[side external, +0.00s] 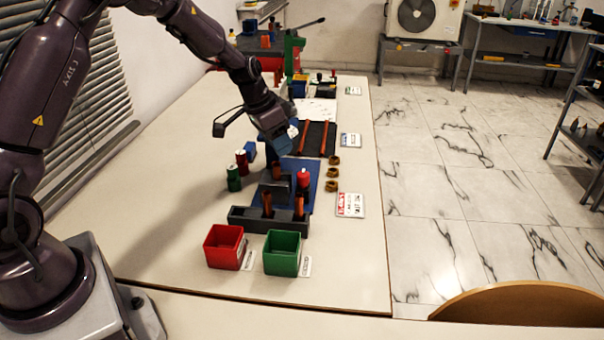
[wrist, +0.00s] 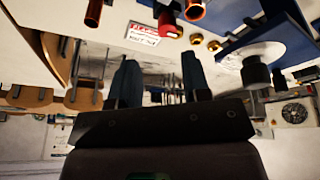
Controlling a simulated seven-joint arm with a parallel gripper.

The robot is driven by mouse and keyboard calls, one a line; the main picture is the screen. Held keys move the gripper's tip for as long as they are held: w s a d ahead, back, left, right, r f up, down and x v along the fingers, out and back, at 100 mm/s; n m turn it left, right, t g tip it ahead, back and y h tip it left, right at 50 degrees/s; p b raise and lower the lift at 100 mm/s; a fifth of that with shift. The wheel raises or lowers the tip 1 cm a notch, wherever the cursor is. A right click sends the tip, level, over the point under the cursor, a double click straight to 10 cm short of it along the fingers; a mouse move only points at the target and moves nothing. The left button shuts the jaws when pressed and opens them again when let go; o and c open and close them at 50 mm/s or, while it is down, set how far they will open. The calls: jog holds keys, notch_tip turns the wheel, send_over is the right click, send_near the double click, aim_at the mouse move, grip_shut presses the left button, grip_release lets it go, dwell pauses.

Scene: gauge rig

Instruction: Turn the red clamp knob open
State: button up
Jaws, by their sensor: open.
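The red clamp knob (side external: 303,178) stands upright at the right side of the dark grey clamp rig (side external: 280,186) on a blue plate (side external: 317,170). In the wrist view, a red rounded part that looks like the knob (wrist: 170,24) shows near the top edge, beyond the fingertips. My gripper (side external: 282,149) is above and behind the rig, tilted, and apart from the knob. In the wrist view, the two blue fingers of my gripper (wrist: 160,62) are spread with nothing between them.
A dark block with copper-coloured pins (side external: 240,218) stands in front of the rig, with a red bin (side external: 208,250) and a green bin (side external: 268,258) nearer. Several brass rings (side external: 333,173) lie right of the plate. Red and green cylinders (side external: 234,178) stand left.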

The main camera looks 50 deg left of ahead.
aim_at(302, 174)
jog(key=shift+m+t, duration=0.3)
jog(key=shift+m, duration=0.5)
jog(key=x, duration=0.4)
jog(key=w+x, duration=0.1)
jog(key=x, duration=0.7)
jog(key=shift+w+a+r, duration=0.15)
jog(key=shift+w+a, duration=0.05)
jog(key=shift+w, duration=0.1)
jog(key=c, duration=0.6)
